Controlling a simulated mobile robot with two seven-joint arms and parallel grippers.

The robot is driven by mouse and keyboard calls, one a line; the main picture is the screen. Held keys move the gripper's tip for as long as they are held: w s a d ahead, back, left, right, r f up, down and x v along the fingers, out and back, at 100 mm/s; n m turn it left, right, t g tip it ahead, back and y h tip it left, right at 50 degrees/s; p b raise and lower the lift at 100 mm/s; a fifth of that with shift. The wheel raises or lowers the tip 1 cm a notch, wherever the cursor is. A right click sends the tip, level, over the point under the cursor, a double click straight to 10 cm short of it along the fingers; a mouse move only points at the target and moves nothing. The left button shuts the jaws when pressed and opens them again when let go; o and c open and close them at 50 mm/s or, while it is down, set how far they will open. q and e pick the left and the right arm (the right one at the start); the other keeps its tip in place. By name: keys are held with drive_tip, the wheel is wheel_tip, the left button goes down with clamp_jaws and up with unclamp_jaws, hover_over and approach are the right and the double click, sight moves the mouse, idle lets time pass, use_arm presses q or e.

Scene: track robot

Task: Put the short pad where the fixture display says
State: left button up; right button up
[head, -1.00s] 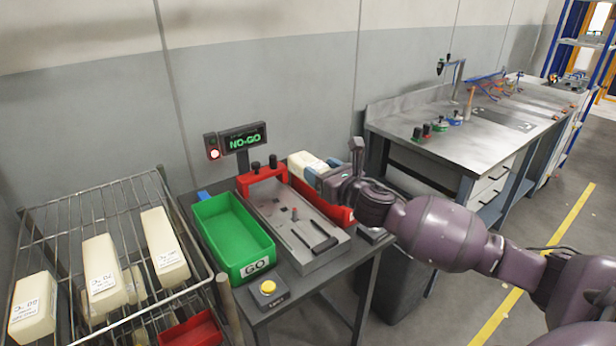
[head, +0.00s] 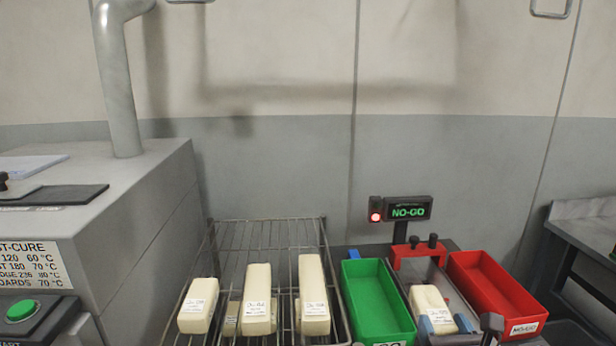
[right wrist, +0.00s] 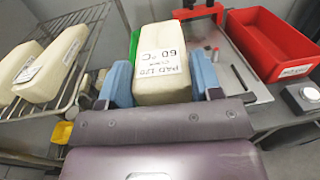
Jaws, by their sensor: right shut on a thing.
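The fixture display (head: 410,212) reads NO-GO in green letters, with a red lamp (head: 376,216) lit beside it. My right gripper (head: 443,322) is shut on a short cream pad (head: 430,300), which also shows between the blue fingers in the right wrist view (right wrist: 162,65). Its label appears to read PAD 120, 60 °C. The pad is over the grey fixture plate (right wrist: 238,62), between the bins in the head view. The red NO-GO bin (head: 492,285) is right of it and looks empty. The green GO bin (head: 378,300) is left. My left gripper is not in view.
A wire rack (head: 262,236) holds several cream pads at the left of the green bin. A red clamp with black knobs (head: 420,250) stands at the fixture's back. A grey cabinet (head: 150,220) and a workbench (head: 590,225) flank the area.

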drive_tip(key=s+a+f, duration=0.2)
drive_tip(key=s+a, duration=0.1)
drive_tip(key=shift+a+f, duration=0.1)
drive_tip(key=shift+f, duration=0.2)
drive_tip(key=shift+a+r+y, duration=0.1)
drive_tip(key=shift+y, duration=0.3)
